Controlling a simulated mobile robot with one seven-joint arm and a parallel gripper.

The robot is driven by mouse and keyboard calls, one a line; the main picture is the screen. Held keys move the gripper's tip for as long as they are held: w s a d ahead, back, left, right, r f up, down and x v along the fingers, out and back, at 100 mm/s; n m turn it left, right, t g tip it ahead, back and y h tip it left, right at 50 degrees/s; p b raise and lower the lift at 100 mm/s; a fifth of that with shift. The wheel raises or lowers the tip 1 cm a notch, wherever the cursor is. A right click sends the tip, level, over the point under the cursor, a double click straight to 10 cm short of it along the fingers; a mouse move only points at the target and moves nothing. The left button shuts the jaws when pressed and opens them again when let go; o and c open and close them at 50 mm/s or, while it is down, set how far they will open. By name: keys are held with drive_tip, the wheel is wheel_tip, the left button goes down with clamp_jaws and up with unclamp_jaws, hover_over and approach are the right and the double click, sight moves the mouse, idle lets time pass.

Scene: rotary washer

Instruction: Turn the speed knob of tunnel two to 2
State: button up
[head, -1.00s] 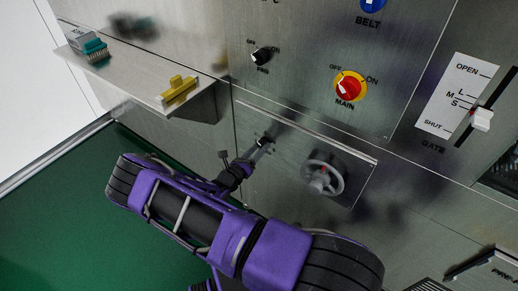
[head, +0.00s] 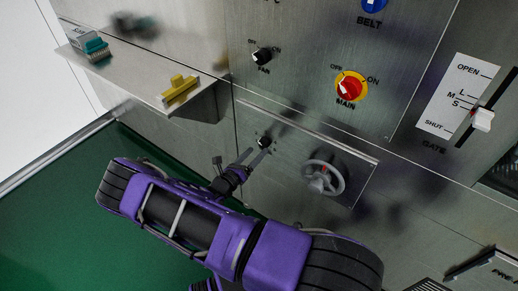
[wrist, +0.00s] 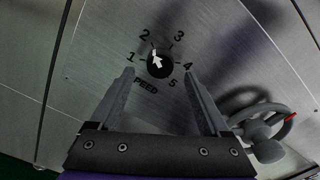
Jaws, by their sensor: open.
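The speed knob (wrist: 160,63) is a small round black knob with a white pointer, on a metal panel. Numbers 1 to 5 ring it, with "SPEED" partly hidden at lower left. The pointer tilts up and slightly left, towards the 2. In the head view the knob (head: 265,142) sits below the fan switch; its numbers are too small to read there. My gripper (wrist: 159,74) is open and empty, a finger either side of the knob in the wrist view. In the head view my gripper (head: 258,152) is just short of the knob, fingers apart.
A grey handwheel (head: 323,177) is on the panel right of the knob. Above are the fan switch (head: 261,56) and red main switch (head: 350,87). The gate lever (head: 483,119) is at right.

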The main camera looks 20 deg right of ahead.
drive_tip(key=v, duration=1.4)
drive_tip(key=shift+a, duration=0.2)
